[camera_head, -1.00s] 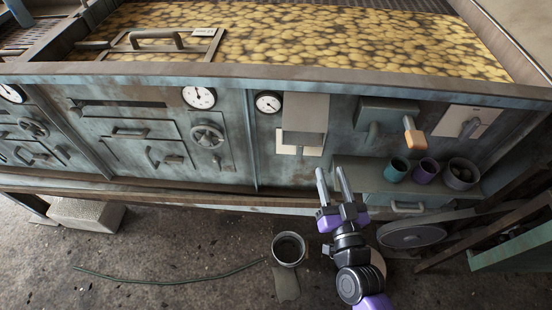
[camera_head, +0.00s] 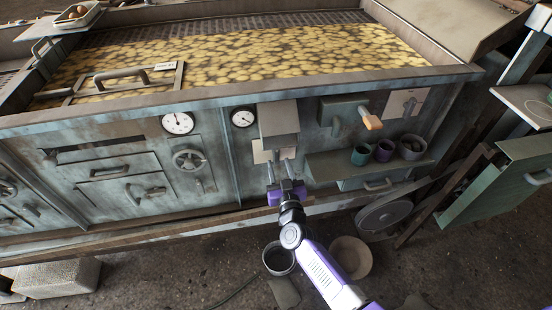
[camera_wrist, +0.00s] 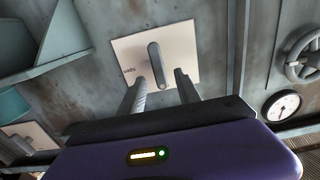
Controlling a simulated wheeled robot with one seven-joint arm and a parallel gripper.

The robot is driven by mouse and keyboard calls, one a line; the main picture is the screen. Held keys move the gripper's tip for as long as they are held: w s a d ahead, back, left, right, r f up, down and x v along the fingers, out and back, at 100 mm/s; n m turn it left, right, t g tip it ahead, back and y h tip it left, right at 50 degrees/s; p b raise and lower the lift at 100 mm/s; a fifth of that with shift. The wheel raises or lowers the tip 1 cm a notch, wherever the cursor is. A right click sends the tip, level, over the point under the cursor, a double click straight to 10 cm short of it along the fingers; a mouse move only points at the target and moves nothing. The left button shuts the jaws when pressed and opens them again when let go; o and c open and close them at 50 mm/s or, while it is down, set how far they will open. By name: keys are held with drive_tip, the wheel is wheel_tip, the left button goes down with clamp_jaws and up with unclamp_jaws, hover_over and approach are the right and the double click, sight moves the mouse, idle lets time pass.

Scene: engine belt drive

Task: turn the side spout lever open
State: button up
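A grey lever (camera_wrist: 157,62) stands on a pale square plate (camera_wrist: 182,40) with small lettering, seen in the wrist view. In the head view this plate (camera_head: 261,151) shows below a grey box (camera_head: 279,119); the lever cannot be made out there. My gripper (camera_head: 280,164) is in front of the plate, fingers pointing at it. In the wrist view my gripper (camera_wrist: 162,86) is open and empty, with its fingers apart and the lever between and beyond them. Contact cannot be told. Another lever plate (camera_head: 405,103) is at the upper right, beside an orange-handled lever (camera_head: 371,119).
A shelf (camera_head: 330,166) with several cups, including a teal cup (camera_head: 361,155), juts out to the right. A handwheel (camera_head: 190,161) and a gauge (camera_head: 243,118) are to the left. A bucket (camera_head: 279,260) stands on the floor below. The vat above holds many yellow pieces.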

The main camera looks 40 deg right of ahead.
sight(277, 156)
drive_tip(key=shift+x, duration=2.1)
drive_tip(key=shift+d, duration=0.1)
drive_tip(key=shift+c, duration=0.4)
drive_tip(key=shift+s, duration=0.1)
clamp_jaws()
